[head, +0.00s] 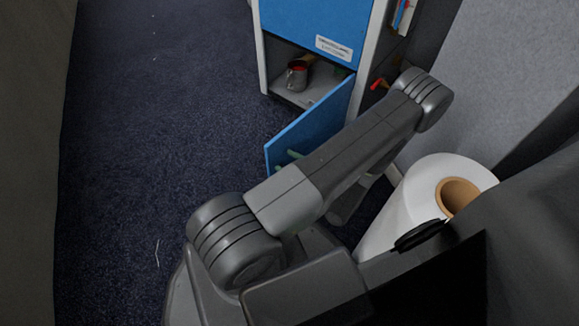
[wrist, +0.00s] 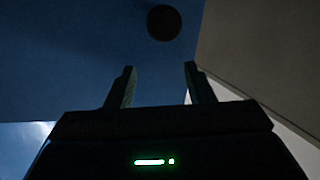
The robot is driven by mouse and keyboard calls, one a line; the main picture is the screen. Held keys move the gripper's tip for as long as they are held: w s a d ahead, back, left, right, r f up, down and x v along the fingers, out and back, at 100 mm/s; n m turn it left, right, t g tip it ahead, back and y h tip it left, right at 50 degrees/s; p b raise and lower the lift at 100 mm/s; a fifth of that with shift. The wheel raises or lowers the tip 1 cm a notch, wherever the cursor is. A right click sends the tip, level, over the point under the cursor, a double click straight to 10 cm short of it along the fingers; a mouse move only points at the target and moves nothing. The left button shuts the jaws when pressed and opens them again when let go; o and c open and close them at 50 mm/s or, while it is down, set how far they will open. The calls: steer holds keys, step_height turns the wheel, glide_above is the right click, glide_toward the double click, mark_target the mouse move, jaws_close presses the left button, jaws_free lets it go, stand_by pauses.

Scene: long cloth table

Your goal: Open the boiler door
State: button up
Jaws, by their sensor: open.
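The boiler door (head: 312,123) is a blue panel low on the blue and white cabinet. In the head view it stands swung out at an angle, and the compartment behind it is exposed. In the wrist view a dark round knob (wrist: 164,22) sits on a dim blue surface beyond my fingertips. My gripper (wrist: 160,87) is open, with nothing between its two fingers; the knob is apart from them. In the head view its greenish fingers (head: 287,159) show partly beside the door, and my arm hides the rest. Contact with the door cannot be told.
A large white roll (head: 409,209) with a brown core stands at the right. A grey panel (head: 500,75) lies behind it. Dark blue carpet (head: 150,150) at the left is clear.

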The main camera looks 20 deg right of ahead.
mark_target(278, 148)
step_height(278, 148, up, 5)
steer(key=shift+f+p, duration=0.1)
steer(key=shift+p, duration=0.6)
steer(key=f+b, duration=0.1)
steer(key=f, duration=0.2)
steer(key=f+b, duration=0.2)
steer(key=f, duration=0.1)
steer(key=f+b, duration=0.1)
steer(key=f, duration=0.3)
steer(key=shift+w+a, duration=0.2)
steer(key=shift+w, duration=0.2)
